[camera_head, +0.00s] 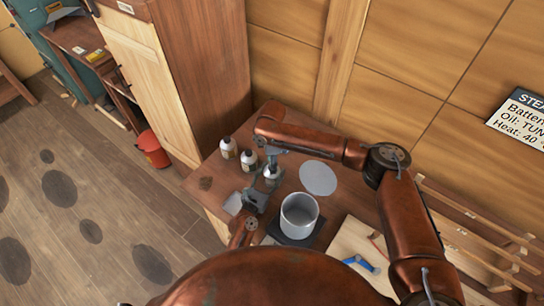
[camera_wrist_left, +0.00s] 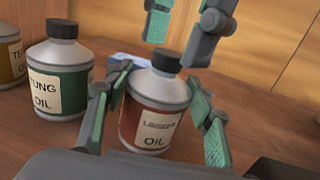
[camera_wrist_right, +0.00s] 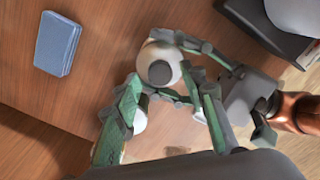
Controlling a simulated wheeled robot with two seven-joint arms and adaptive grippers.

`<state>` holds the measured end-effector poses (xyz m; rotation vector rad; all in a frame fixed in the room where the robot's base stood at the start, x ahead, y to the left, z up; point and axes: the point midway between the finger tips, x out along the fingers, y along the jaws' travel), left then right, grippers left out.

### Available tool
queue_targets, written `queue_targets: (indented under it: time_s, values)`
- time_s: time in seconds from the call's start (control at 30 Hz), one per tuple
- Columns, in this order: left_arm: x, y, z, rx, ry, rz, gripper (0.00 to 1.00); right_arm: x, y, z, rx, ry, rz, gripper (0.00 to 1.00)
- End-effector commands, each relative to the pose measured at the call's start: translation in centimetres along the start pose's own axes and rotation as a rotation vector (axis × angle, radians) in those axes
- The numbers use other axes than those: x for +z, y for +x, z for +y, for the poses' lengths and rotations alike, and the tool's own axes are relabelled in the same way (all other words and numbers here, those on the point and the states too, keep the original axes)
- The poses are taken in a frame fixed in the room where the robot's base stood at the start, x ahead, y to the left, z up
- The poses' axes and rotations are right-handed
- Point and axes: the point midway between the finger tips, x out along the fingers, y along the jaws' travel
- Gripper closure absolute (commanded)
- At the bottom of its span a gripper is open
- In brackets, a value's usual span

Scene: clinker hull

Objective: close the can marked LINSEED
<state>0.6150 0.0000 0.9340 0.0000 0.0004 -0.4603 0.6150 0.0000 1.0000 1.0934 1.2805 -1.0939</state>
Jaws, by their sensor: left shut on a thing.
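The LINSEED can (camera_wrist_left: 157,112), grey with a dark red band and cream label, stands upright on the bench. Its black cap (camera_wrist_left: 167,61) sits on the neck; I cannot tell how tight it is. My left gripper (camera_head: 257,197) is shut around the can's body, with a finger on each side in the left wrist view. My right gripper (camera_head: 270,163) reaches down from above. Its fingers are apart, above the cap, in the left wrist view (camera_wrist_left: 187,24). The right wrist view shows the cap (camera_wrist_right: 160,73) from above, between its fingertips.
The TUNG can (camera_wrist_left: 59,85) and another oil can (camera_wrist_left: 10,55) stand left of it, both capped. A grey pot (camera_head: 299,218) on a dark base and a pale disc (camera_head: 319,178) are to the right. A blue-grey block (camera_wrist_right: 57,43) lies on the bench.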

Motion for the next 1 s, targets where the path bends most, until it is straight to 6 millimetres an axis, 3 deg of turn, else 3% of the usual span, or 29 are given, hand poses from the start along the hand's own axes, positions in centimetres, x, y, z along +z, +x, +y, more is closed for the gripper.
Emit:
queue_targets:
  time_s: [0.13, 0.47, 1.0]
  values:
    - [0.02, 0.01, 0.01, 0.000, 0.000, 0.000, 1.00, 0.02, 1.16, -0.02, 0.000, -0.001, -0.001, 0.61]
    - [0.02, 0.01, 0.01, 0.000, 0.000, 0.000, 1.00, 0.02, 1.43, 0.01, 0.001, 0.000, -0.001, 0.61]
    - [0.02, 0.01, 0.02, 0.000, 0.000, 0.000, 1.00, 0.03, 1.40, 0.02, 0.001, 0.000, -0.001, 0.97]
